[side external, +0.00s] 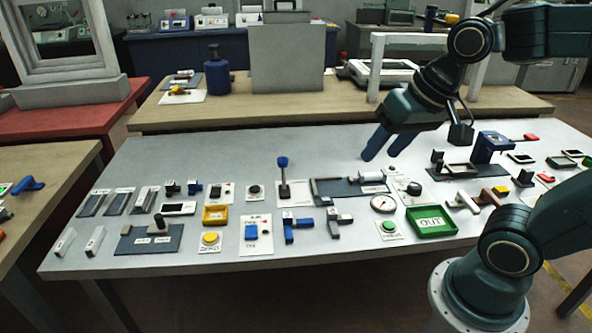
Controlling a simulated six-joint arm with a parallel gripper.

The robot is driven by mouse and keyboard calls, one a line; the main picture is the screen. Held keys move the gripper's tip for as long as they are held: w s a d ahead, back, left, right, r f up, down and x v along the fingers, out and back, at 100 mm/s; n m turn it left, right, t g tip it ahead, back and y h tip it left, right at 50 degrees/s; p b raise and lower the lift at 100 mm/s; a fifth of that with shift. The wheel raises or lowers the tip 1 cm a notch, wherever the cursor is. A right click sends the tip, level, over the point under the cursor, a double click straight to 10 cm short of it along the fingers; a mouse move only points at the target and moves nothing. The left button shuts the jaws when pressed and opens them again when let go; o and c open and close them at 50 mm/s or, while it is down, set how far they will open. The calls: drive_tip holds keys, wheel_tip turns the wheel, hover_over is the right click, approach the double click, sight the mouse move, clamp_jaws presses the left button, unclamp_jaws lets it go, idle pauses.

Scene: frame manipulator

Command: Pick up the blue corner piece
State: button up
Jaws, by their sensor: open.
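The blue corner piece (289,231) lies on the grey table, near the middle of its front half. A similar grey piece (335,224) lies just to its right. My gripper (380,157) has two blue fingers pointing down and left, with a gap between them. It is open, with nothing visible between the fingers. It hangs above the back half of the table, up and to the right of the blue corner piece and well apart from it.
A green tray (447,231), a round gauge (384,203) and a green button (388,227) lie to the right. A blue-topped lever (283,175) stands behind. The table's front edge is clear.

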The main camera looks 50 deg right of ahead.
drive_tip(key=w+d+f+m+g+y, duration=0.1)
drive_tip(key=w+f+m, duration=0.2)
drive_tip(key=w+m, duration=0.3)
drive_tip(key=w+d+f+m, duration=0.1)
drive_tip(key=w+f+m, duration=0.2)
drive_tip(key=w+m, duration=0.2)
drive_tip(key=m+y, duration=0.2)
drive_tip(key=m, duration=0.9)
approach(288, 214)
drive_tip(key=shift+w+a+f+g, duration=0.15)
drive_tip(key=shift+w+a+f, duration=0.1)
drive_tip(key=shift+f, duration=0.25)
drive_tip(key=shift+w+a+f+g, duration=0.1)
drive_tip(key=shift+w+a+f, duration=0.15)
drive_tip(key=shift+f, duration=0.2)
drive_tip(key=shift+w+a+f+g, duration=0.15)
drive_tip(key=shift+w+f, duration=0.15)
drive_tip(key=shift+f, duration=0.2)
drive_tip(key=shift+x, duration=2.55)
drive_tip(key=shift+d, duration=0.1)
clamp_jaws()
